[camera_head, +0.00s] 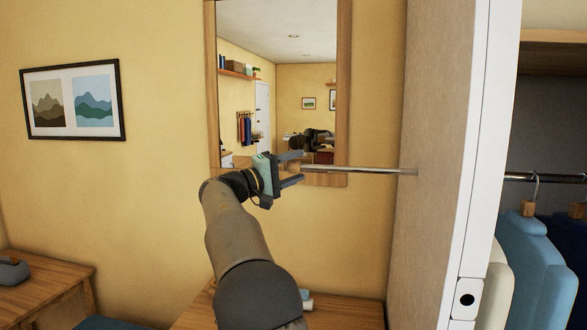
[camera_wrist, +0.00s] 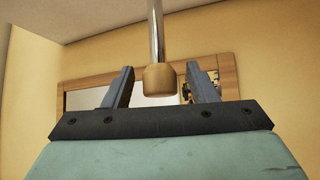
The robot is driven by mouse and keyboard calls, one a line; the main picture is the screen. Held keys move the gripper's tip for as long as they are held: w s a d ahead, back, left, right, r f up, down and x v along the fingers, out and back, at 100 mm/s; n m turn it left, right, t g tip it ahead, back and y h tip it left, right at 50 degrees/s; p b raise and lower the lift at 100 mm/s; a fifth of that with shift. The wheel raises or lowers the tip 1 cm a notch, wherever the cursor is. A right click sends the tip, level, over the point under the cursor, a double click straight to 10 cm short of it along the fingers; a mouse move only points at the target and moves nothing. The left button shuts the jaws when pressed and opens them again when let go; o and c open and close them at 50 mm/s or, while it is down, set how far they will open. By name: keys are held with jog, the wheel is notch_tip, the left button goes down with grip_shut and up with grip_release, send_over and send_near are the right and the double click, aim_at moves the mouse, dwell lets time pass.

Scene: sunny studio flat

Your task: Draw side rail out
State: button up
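The side rail (camera_head: 360,170) is a thin shiny metal rod that sticks out level from the side panel of the wardrobe, in front of the mirror. Its wooden end knob (camera_wrist: 160,79) shows in the wrist view, with the metal rod (camera_wrist: 156,35) running up from it. My gripper (camera_head: 291,168) is at the rail's free end. In the wrist view my gripper's fingers (camera_wrist: 162,85) stand apart on both sides of the knob, with a gap visible on each side. In the head view the knob is partly hidden by the fingers.
The wardrobe side panel (camera_head: 430,150) stands to the right, with hanging clothes (camera_head: 535,265) beyond it. A framed mirror (camera_head: 275,60) is on the wall behind my gripper. A wooden desk (camera_head: 340,314) is below; a picture (camera_head: 73,98) hangs at left.

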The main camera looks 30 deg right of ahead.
jog(key=b+v, duration=0.4)
jog(key=v, duration=1.3)
jog(key=shift+a, duration=0.2)
